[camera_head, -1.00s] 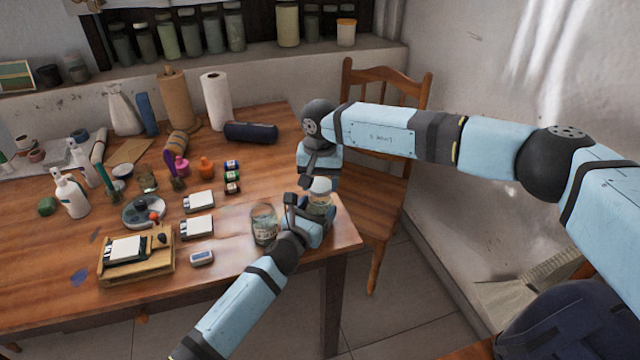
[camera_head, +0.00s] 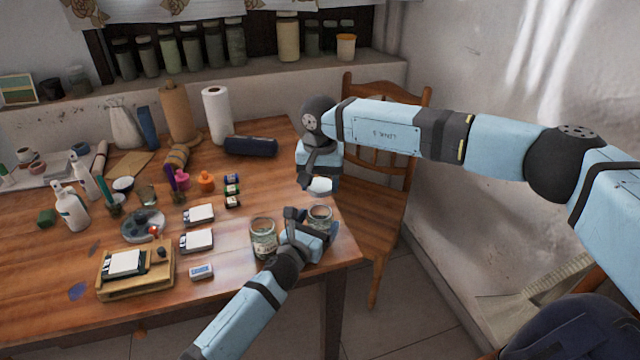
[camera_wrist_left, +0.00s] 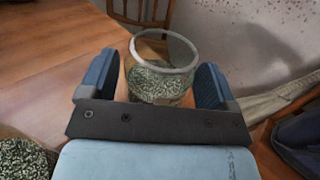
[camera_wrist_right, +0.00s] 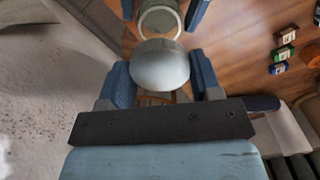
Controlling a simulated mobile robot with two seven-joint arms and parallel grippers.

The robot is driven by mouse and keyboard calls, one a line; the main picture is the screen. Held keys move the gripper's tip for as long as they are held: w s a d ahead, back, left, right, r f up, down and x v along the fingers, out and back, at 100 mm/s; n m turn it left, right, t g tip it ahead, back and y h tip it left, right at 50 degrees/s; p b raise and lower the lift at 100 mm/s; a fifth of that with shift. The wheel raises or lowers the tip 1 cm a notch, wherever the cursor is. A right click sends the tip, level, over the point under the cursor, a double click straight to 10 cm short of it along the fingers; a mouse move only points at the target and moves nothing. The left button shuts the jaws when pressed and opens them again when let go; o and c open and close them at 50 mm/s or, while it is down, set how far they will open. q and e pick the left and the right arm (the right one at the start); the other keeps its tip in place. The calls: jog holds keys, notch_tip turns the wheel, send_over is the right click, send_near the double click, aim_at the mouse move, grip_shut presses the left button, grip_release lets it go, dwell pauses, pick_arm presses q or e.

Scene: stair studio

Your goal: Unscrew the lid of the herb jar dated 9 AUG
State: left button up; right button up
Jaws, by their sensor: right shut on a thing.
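My right gripper (camera_wrist_right: 158,85) is shut on the lid, which also shows in the right wrist view (camera_wrist_right: 160,66).
A second herb jar (camera_head: 263,240) stands just left of my left gripper. A chair (camera_head: 385,205) stands against the table's right edge.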

pick_arm(q)
jog(key=shift+o, duration=1)
